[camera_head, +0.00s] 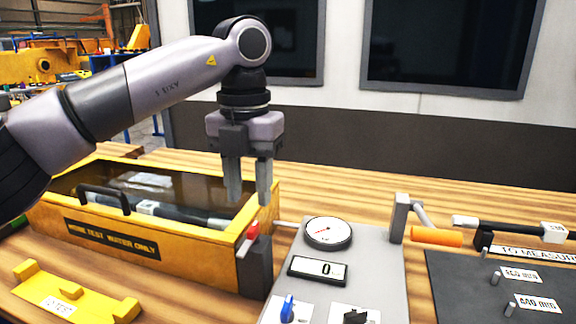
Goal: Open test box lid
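The yellow test box (150,262) stands on the wooden bench at the left, with a label reading "WORK TEST WATER ONLY" on its front. A dark see-through lid (185,190) lies flat over its top and looks closed. A black bar handle (100,190) stands at the lid's front left. Dark tube-like parts show through the lid. My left gripper (249,199) points down over the box's right end, fingers apart with nothing between them. Its fingertips hide part of the box's right rim; whether they touch it I cannot tell. My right gripper is not in view.
A red-tipped latch or lever (252,231) sits at the box's right front corner. A grey panel (385,285) with a dial gauge (328,232) and an orange-handled lever (436,237) stands to the right. A yellow bracket (72,296) lies in front. A dark mat (455,290) is farther right.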

